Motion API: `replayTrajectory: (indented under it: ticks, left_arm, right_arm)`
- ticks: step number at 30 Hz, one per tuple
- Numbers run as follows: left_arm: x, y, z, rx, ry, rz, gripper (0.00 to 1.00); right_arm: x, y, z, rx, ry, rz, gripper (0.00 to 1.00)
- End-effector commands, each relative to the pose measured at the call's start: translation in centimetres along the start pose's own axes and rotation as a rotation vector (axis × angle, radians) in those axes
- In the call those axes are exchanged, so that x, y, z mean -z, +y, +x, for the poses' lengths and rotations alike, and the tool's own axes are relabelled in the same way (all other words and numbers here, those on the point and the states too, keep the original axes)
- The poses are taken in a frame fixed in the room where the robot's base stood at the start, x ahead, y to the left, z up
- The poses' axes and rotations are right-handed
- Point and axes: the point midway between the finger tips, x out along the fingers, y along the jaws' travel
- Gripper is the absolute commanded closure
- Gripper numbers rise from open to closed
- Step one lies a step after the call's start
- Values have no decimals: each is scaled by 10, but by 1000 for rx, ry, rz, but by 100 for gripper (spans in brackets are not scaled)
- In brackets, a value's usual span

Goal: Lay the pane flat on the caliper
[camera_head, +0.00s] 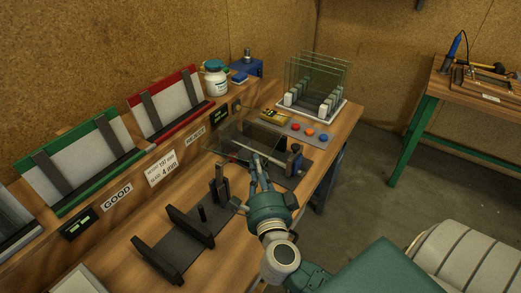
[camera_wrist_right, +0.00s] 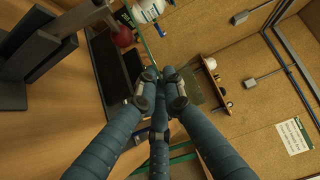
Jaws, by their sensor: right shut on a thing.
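My right gripper (camera_head: 257,160) reaches over the bench and is shut on a clear glass pane (camera_head: 235,137), which is tilted, not flat. In the right wrist view its fingertips (camera_wrist_right: 160,82) are together. The pane is see-through, so its full outline is hard to follow. The caliper appears to be the dark device with a blue part (camera_head: 292,160) on a grey base, just beyond and right of the gripper. The pane is close to it, but I cannot tell whether they touch. My left gripper is not in view.
A rack (camera_head: 312,104) of upright glass panes stands at the back right, near coloured buttons (camera_head: 309,131). A dark stand with uprights (camera_head: 180,245) is at front left. Green (camera_head: 85,165) and red (camera_head: 165,105) framed bins line the wall. A white jar (camera_head: 215,80) stands behind.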

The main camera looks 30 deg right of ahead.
Motion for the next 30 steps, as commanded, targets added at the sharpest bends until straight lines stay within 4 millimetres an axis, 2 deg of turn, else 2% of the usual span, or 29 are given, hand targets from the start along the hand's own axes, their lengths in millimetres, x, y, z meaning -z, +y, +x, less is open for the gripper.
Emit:
replayTrajectory:
  ticks: [1,3,6,9,22,28,30]
  left_arm:
    - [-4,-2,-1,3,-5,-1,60]
    - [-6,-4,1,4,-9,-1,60]
    - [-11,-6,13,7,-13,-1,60]
    - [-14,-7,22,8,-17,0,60]
    - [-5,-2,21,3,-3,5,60]
    - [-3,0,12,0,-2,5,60]
    - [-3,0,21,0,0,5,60]
  right_arm:
    - [3,-4,18,9,42,4,100]
    - [7,0,38,10,90,2,100]
    - [11,14,60,11,141,-1,100]
    - [13,25,72,11,170,-3,100]
    - [14,24,75,13,179,-5,100]
    - [13,22,74,12,179,-5,100]
    - [13,33,74,12,178,-4,100]
